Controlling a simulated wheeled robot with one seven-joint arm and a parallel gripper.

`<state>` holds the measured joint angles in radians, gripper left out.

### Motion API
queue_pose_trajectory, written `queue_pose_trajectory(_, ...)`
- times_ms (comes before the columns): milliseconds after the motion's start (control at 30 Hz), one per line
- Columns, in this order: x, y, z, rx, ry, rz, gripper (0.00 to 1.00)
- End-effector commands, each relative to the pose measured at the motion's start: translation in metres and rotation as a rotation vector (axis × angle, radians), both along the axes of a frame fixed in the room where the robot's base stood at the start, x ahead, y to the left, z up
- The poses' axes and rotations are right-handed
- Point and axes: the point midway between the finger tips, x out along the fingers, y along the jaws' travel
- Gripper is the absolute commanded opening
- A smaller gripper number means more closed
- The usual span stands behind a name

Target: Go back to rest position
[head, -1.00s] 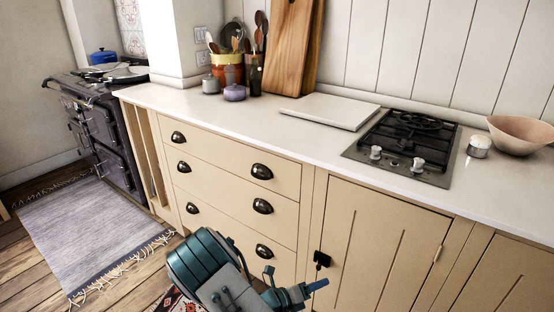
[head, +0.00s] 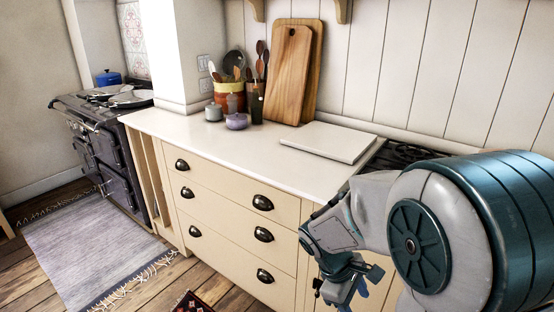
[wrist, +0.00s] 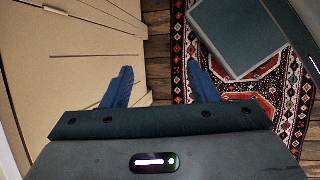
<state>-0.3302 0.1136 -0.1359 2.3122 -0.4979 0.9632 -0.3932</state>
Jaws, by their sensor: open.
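My gripper (head: 347,291) hangs low at the bottom of the head view, in front of the cream cabinet fronts, with my folded arm above it. In the wrist view my gripper (wrist: 160,72) points down, its two blue fingers apart with nothing between them. The left finger shows over a cream cabinet front (wrist: 75,60) and the right finger beside a red patterned rug (wrist: 270,95). Whether the fingers touch the cabinet cannot be told.
The white countertop (head: 270,165) carries a white board (head: 328,142), wooden cutting boards (head: 290,75) and a utensil pot (head: 228,95). My arm hides most of the hob (head: 400,155). A dark range cooker (head: 105,150) stands left, beside a grey rug (head: 90,245) on the wooden floor.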

Motion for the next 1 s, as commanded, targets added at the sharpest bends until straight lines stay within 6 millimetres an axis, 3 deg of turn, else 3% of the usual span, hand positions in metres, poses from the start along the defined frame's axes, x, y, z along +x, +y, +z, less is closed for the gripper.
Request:
queue_pose_trajectory(33, -0.008, -0.001, 0.021, 0.043, -0.053, -0.078, 0.54)
queue_pose_trajectory(100, -0.018, 0.001, 0.039, 0.1, -0.119, -0.186, 0.54)
queue_pose_trajectory(500, -0.067, 0.016, 0.128, 0.402, -0.445, -0.739, 0.54)
queue_pose_trajectory(700, -0.078, 0.02, 0.145, 0.475, -0.514, -0.866, 0.54)
queue_pose_trajectory(967, -0.079, 0.021, 0.146, 0.484, -0.522, -0.885, 0.54)
queue_pose_trajectory(1000, -0.079, 0.021, 0.146, 0.484, -0.522, -0.884, 0.45)
